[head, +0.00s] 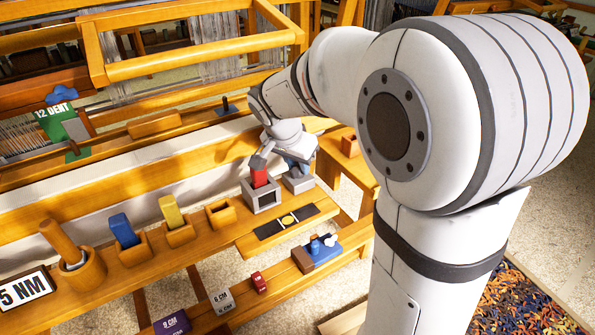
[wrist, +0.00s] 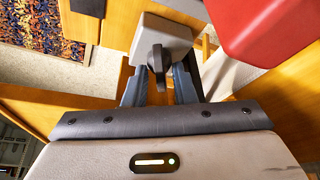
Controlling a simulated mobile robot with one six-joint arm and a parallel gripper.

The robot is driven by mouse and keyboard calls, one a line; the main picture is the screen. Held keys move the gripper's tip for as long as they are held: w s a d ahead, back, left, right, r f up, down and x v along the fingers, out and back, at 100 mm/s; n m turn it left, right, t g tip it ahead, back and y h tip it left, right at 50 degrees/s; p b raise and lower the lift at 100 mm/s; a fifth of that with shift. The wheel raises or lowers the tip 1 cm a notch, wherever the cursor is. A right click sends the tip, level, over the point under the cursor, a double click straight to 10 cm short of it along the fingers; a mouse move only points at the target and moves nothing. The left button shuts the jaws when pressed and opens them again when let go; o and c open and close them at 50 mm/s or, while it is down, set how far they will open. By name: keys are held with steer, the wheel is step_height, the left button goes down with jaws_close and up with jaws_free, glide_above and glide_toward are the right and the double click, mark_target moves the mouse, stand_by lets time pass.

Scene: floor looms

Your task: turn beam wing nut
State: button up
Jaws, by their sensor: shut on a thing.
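The wing nut (wrist: 156,58) is a dark, upright, narrow piece on the face of a light grey block (wrist: 165,35). In the wrist view, my gripper (wrist: 157,68) has one finger on each side of it and is shut on it. The grey block also shows in the head view (head: 299,184), at the right end of the loom's front beam (head: 140,262). In the head view my gripper (head: 285,162) is just above that block. The wing nut itself is hidden there by my gripper.
A red block (head: 260,175) stands in a grey holder (head: 263,197) close left of my gripper; its red top (wrist: 265,25) looms in the wrist view. Blue (head: 124,230) and yellow (head: 171,212) pieces stand in wooden holders further left. A lower shelf holds small items.

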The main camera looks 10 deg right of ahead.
steer(key=shift+w+a+m+g+h+b, duration=0.1)
steer(key=shift+m+g+h+b, duration=0.4)
steer(key=shift+m, duration=1.4)
steer(key=o, duration=0.7)
steer(key=shift+c, duration=0.2)
steer(key=p+v, duration=0.2)
steer(key=v, duration=0.5)
steer(key=shift+r, duration=0.35)
steer(key=shift+a, duration=0.1)
